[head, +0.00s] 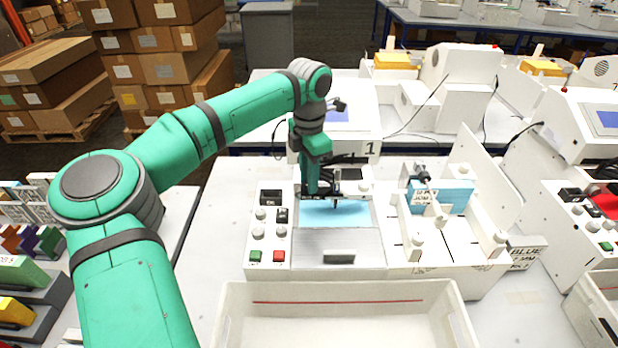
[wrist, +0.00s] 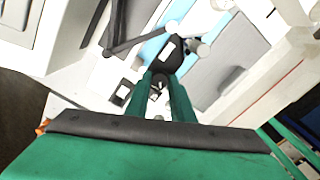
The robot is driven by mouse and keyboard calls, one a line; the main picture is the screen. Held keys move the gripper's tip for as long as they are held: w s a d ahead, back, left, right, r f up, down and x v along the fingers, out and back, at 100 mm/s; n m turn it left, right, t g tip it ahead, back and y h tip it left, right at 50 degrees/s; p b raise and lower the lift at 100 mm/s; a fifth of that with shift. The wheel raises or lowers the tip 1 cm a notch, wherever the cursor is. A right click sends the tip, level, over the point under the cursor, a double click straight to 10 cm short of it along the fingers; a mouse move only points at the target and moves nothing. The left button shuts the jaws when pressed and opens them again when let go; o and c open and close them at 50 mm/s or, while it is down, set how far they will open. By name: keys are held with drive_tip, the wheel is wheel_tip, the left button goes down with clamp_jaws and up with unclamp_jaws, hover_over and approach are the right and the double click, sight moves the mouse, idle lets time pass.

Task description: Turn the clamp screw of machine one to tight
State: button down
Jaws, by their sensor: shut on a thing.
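Machine one (head: 337,247) is a white plotter with a "1" sign, a light blue bed and a grey front panel. My gripper (head: 317,190) points down over the back of the bed, at the dark pen carriage. In the wrist view, my gripper's (wrist: 161,86) two green fingers are shut on a small grey piece at the near side of the black carriage block (wrist: 166,54). It appears to be the clamp screw (wrist: 158,84); the fingers hide most of it, and its turn position cannot be told. In the head view my arm hides it.
Control knobs and green and red buttons (head: 267,256) line the machine's left side. A white bin (head: 340,291) stands in front. A white fixture with a blue block (head: 455,196) adjoins on the right. The table (head: 205,240) left of the machine is clear.

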drive_tip(key=c, duration=1.5)
unclamp_jaws()
drive_tip(key=shift+c, duration=0.2)
wheel_tip(320, 180, up, 11)
drive_tip(key=shift+f, duration=0.1)
